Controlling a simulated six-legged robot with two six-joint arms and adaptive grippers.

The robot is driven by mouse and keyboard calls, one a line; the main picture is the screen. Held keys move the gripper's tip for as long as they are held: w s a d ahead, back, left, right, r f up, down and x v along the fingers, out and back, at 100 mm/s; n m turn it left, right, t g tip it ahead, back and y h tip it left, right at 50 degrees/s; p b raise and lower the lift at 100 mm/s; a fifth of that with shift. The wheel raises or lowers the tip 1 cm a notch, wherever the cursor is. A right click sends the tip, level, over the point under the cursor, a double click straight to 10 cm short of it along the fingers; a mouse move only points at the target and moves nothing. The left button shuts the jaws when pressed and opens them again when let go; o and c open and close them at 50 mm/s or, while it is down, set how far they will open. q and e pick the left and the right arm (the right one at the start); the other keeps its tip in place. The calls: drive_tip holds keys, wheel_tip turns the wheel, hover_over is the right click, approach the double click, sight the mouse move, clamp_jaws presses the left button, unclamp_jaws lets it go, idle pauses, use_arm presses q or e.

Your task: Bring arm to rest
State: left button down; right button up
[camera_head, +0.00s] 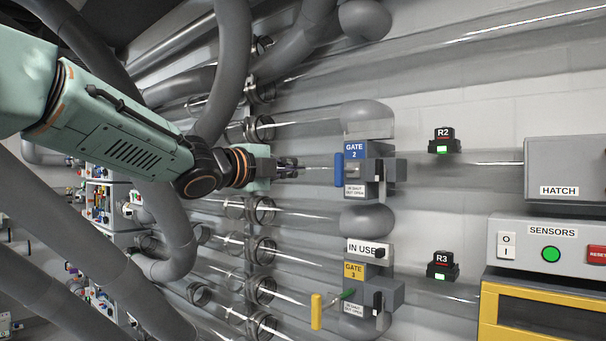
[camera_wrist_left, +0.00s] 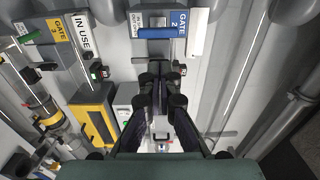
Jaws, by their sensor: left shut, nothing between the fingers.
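My left arm comes in from the left in the head view. Its gripper (camera_head: 288,168) is level with the Gate 2 box (camera_head: 376,166) and to the left of its blue handle (camera_head: 339,169). In the left wrist view the fingers of the left gripper (camera_wrist_left: 161,82) are together at the tips with nothing between them. The Gate 2 blue handle (camera_wrist_left: 156,33) shows beyond the tips there, apart from them. My right gripper is in neither view.
Below stand the Gate 3 box (camera_head: 388,296) with its yellow handle (camera_head: 316,312) and an "IN USE" sign (camera_head: 368,249). Clear tubes run along the wall. R2 (camera_head: 444,140) and R3 (camera_head: 442,266) show green lights. A sensors panel (camera_head: 551,243) and hatch box (camera_head: 566,165) stand right.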

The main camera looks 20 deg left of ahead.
use_arm(q)
drive_tip(key=s+d+f+n+g+y+b, duration=0.1)
drive_tip(key=s+f+n+g+b, duration=0.35)
drive_tip(key=f, duration=1.15)
drive_tip(key=s+d+f+n+t+y, duration=0.15)
drive_tip(key=f+n, duration=0.65)
drive_tip(key=f, duration=0.8)
drive_tip(key=s+f+n+g+y+b, duration=0.15)
drive_tip(key=s+f+n+g, duration=0.35)
drive_tip(key=f, duration=1.1)
drive_tip(key=s+f+n+g+y+b, duration=0.1)
drive_tip(key=s+f+n+g+b, duration=0.1)
drive_tip(key=s+f, duration=0.75)
drive_tip(key=s+f+n+g+b, duration=0.1)
drive_tip(key=s+f+n+b, duration=0.35)
drive_tip(key=f, duration=0.75)
drive_tip(key=s+f+g+b, duration=0.1)
drive_tip(key=s+f+g, duration=0.2)
drive_tip(key=s+f, duration=0.4)
drive_tip(key=s+a+f+m+g+y+b, duration=0.1)
drive_tip(key=s+f, duration=0.6)
drive_tip(key=s, duration=0.8)
drive_tip(key=shift+s+f+m+g+b, duration=0.35)
drive_tip(key=shift+g+b, duration=0.4)
drive_tip(key=shift+g, duration=0.25)
